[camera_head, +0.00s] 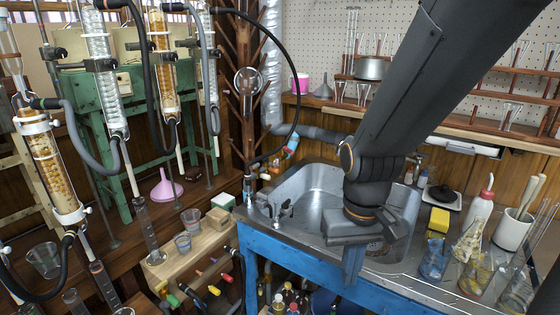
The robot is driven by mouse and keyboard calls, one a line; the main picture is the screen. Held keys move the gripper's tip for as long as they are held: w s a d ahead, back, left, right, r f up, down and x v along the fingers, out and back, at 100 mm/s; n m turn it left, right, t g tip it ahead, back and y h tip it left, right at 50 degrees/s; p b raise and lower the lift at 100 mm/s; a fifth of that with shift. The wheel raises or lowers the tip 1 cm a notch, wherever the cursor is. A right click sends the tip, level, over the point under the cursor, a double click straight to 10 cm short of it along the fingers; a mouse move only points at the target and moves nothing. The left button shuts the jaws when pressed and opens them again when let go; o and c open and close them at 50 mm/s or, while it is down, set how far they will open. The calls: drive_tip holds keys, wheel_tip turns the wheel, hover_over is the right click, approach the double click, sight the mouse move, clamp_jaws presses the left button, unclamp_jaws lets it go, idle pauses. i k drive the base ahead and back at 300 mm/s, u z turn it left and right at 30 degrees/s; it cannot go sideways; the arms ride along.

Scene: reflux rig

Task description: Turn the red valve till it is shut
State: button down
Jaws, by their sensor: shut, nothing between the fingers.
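A small red valve handle (227,278) shows low in the head view, at the right end of a row of coloured handles on the front of the wooden bench. It is too small to tell how far it is turned. My gripper (352,276) hangs from my dark arm over the front edge of the sink counter, well to the right of the red handle and apart from it. Its fingers point down and are shut with nothing between them. My arm hides part of the sink and the counter behind it.
The blue-framed sink counter (262,266) lies between my gripper and the valve row. Yellow (214,290) and green (172,300) handles sit left of the red one. Beakers stand on the wooden bench (205,243). Glassware and bottles crowd the counter's right side.

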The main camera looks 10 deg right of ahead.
sight(289, 152)
drive_tip(key=u, duration=1.1)
drive_tip(key=i, duration=0.8)
drive_tip(key=z, duration=1.75)
